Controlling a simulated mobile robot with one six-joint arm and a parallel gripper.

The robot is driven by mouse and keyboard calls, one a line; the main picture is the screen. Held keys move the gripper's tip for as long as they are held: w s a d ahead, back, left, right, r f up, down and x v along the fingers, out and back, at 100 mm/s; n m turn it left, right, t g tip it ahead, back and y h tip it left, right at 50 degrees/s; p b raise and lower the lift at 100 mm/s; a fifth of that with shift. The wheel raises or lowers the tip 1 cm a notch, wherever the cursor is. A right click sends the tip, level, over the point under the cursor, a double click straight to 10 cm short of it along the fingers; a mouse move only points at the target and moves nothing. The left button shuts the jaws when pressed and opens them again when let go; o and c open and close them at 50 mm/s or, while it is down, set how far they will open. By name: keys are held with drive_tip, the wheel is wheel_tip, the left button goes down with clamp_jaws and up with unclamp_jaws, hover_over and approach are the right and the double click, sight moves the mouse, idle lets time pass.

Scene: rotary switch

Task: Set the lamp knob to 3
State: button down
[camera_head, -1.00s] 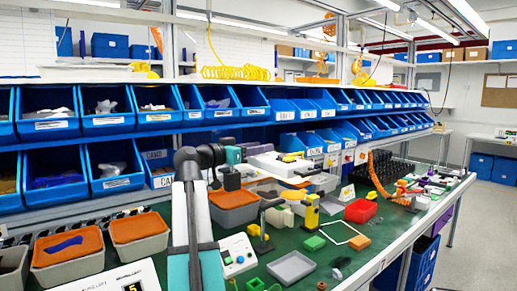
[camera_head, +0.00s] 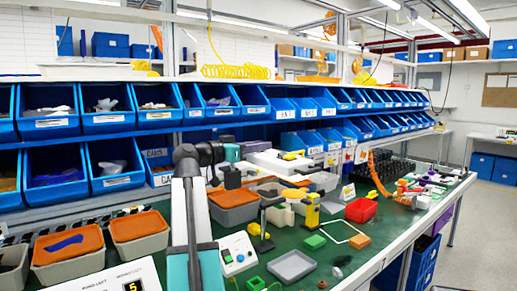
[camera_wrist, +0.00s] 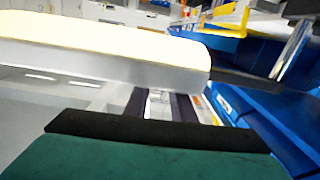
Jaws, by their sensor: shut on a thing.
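My gripper (camera_head: 232,180) is at the end of my arm in the head view, above a grey bin (camera_head: 229,216) with an orange top. In the wrist view two dark strips like its fingers (camera_wrist: 160,105) show behind a black bar. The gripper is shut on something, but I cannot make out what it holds. No lamp knob or scale number can be told apart. A white box with blue, red and green controls (camera_head: 238,254) stands on the green bench.
A pale block (camera_wrist: 100,50) crosses the wrist view close by. White equipment (camera_head: 280,162) is right of my gripper. Blue bins (camera_head: 120,108) line the back.

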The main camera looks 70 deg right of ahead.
drive_tip(key=shift+w+d+m+g+b, duration=0.1)
drive_tip(key=shift+w+m+g+b, duration=0.1)
drive_tip(key=shift+m+g+b, duration=0.15)
drive_tip(key=shift+m+g+y+b, duration=0.65)
drive_tip(key=shift+g+y+b, duration=0.05)
drive_tip(key=shift+g+y, duration=0.25)
drive_tip(key=shift+d+m+g+y+b, duration=0.1)
drive_tip(key=shift+m+g+y+b, duration=0.7)
drive_tip(key=shift+m+g+y, duration=0.6)
drive_tip(key=shift+r+m+g+y+b, duration=0.1)
drive_tip(key=shift+m+g+y+b, duration=0.1)
drive_tip(key=shift+m+g+y, duration=0.9)
drive_tip(key=shift+m+g+y+b, duration=0.2)
drive_tip(key=shift+m+y, duration=0.5)
drive_tip(key=shift+y, duration=0.95)
drive_tip(key=shift+s+m+g+y, duration=0.1)
drive_tip(key=shift+m+g+y, duration=0.2)
drive_tip(key=shift+m+y, duration=0.65)
drive_tip(key=shift+y, duration=0.35)
drive_tip(key=c, duration=1.5)
unclamp_jaws()
